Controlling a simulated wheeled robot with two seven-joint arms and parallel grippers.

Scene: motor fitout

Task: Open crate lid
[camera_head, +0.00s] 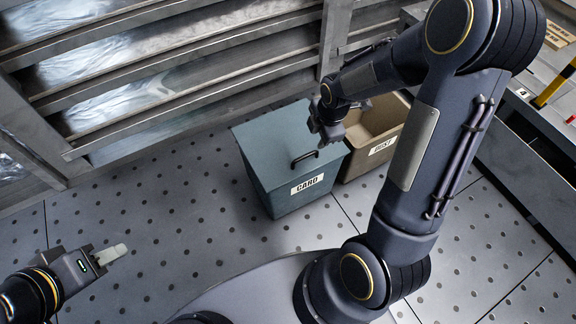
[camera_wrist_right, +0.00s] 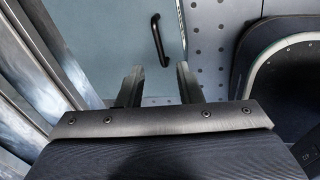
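A teal crate (camera_head: 292,205) with a "CARD" label stands on the dotted floor. Its teal lid (camera_head: 262,143) is on and looks closed; it also fills the top of the right wrist view (camera_wrist_right: 105,40). A black bar handle (camera_head: 304,158) is on the lid near its label-side edge, and shows in the right wrist view (camera_wrist_right: 157,40). My right gripper (camera_head: 328,133) is over the lid near the handle, not touching it. Its fingers (camera_wrist_right: 158,82) are apart and empty. My left gripper (camera_head: 110,254) is at the lower left, away from the crate; its finger gap cannot be made out.
An open beige crate (camera_head: 385,146) with a partly legible label stands close beside the teal crate on the right. Metal slatted racking (camera_head: 190,85) runs behind. A dark rail (camera_head: 525,150) is at the right. The floor (camera_head: 165,215) left of the crate is clear.

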